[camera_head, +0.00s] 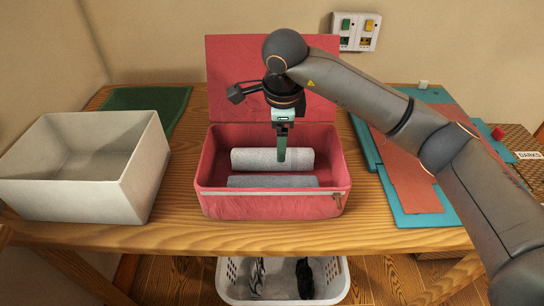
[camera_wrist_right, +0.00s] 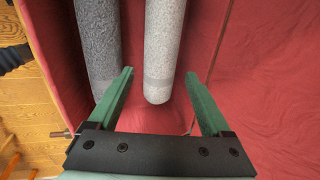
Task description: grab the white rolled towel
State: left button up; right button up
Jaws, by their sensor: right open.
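The white rolled towel (camera_head: 255,159) lies across the back part of an open red box (camera_head: 272,206) on the wooden table. A darker grey rolled towel (camera_head: 272,181) lies parallel in front of it. My right gripper (camera_head: 282,158) points down into the box over the white towel, its fingers overlapping the towel in the head view. In the right wrist view the gripper (camera_wrist_right: 159,75) is open, with the near end of the white towel (camera_wrist_right: 163,50) between its green fingers and the grey towel (camera_wrist_right: 98,40) to the left. Contact cannot be told. My left gripper is out of view.
The red lid (camera_head: 225,75) stands raised behind the box. A white bin (camera_head: 85,180) is at the left, by a green cloth (camera_head: 150,103). Teal and red folded items (camera_head: 405,190) lie at the right under my arm. A white basket (camera_head: 283,292) with clothes is below.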

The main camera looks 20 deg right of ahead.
aim_at(273, 158)
jog(key=x, duration=0.6)
jog(key=shift+w+a+f, duration=0.1)
jog(key=shift+w+f, duration=0.2)
jog(key=c, duration=1)
jog(key=shift+r, duration=0.1)
jog(key=shift+c, duration=0.2)
